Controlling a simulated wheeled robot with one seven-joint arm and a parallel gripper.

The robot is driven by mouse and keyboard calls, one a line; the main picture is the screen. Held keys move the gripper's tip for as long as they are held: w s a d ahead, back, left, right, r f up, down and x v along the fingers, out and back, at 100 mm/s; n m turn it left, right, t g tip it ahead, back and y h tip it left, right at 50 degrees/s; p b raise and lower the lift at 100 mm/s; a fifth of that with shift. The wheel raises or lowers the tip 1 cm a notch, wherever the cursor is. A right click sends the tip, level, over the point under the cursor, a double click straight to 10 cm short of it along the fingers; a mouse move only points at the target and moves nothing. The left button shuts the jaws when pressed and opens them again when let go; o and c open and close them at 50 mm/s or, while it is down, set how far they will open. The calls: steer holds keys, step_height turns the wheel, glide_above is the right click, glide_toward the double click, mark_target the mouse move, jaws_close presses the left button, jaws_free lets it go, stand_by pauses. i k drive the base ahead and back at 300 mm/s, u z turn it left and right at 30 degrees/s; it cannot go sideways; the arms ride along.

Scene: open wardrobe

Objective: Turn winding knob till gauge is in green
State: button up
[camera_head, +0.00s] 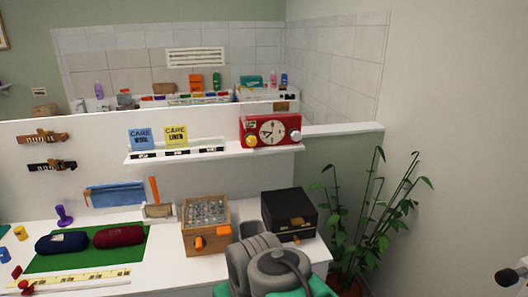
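A red box-shaped device (258,131) with a round white dial (271,132) stands on the white shelf at upper centre right. The dial has dark marks and a dark hand; I cannot make out a green zone or the exact reading. A yellow knob (251,140) is at its lower left front and a pale knob (295,136) at its right. I cannot tell which one is the winding knob. Grey and teal links of my arm show at bottom centre, well below the device. My gripper is not clearly in view.
Blue and yellow care cards (176,135) stand on the same shelf (215,153), left of the device. Below are a wooden box (206,239), a black box (289,214) and a green mat (70,262). A potted plant (372,220) stands at right.

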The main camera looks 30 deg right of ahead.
mark_target(252, 141)
steer(key=u, duration=0.8)
steer(key=i, duration=1)
steer(key=z, duration=0.25)
